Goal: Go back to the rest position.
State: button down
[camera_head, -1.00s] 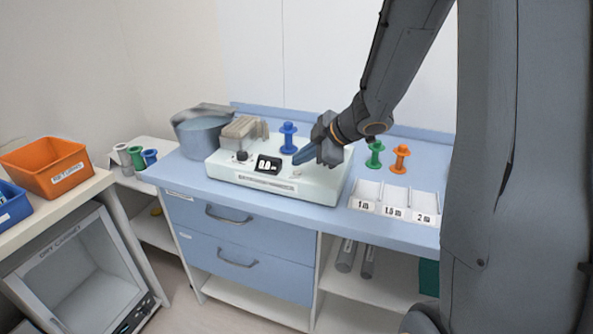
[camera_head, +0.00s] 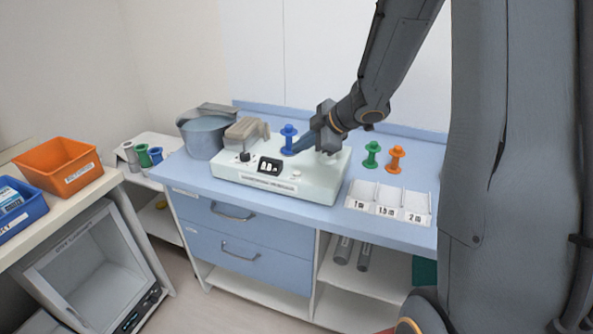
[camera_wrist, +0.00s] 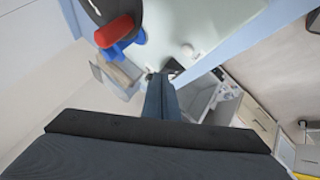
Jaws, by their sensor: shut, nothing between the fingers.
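In the wrist view the closed fingers (camera_wrist: 162,97) point away over the device's edge. The blue spool (camera_head: 288,139) stands upright on the device; in the head view the fingertips overlap its right side, and I cannot tell if they touch. The white device (camera_head: 313,187) has a small dark display and a knob.
A green spool (camera_head: 371,155) and an orange spool (camera_head: 396,158) stand behind a labelled white tray (camera_head: 388,211). A grey-blue pot (camera_head: 203,138) is at the counter's left. An orange bin (camera_head: 78,178) and a blue bin (camera_head: 24,215) sit on the left bench.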

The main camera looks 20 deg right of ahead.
dwell(0.4)
jog(key=s+d+m+h, duration=0.1)
jog(key=m, duration=0.1)
jog(key=s+d+m+h+b, duration=0.1)
jog(key=m+h, duration=0.1)
jog(key=m, duration=0.1)
jog(key=s+d+f+m+h, duration=0.1)
jog(key=d+m, duration=0.1)
jog(key=shift+s+h, duration=0.35)
jog(key=shift+h, duration=0.05)
jog(key=s+a+f+m+g, duration=0.1)
jog(key=s+m+g, duration=0.1)
jog(key=s, duration=0.4)
jog(key=s+a+f+m+g+b, duration=0.1)
jog(key=s+a+f+m+g, duration=0.1)
jog(key=s+m, duration=0.2)
jog(key=s+a+f+m+g+b, duration=0.1)
jog(key=s+a+f+m+g, duration=0.1)
jog(key=s, duration=0.8)
jog(key=shift+s+f+m+h, duration=0.2)
jog(key=shift+m+h, duration=0.1)
jog(key=shift+m, duration=0.3)
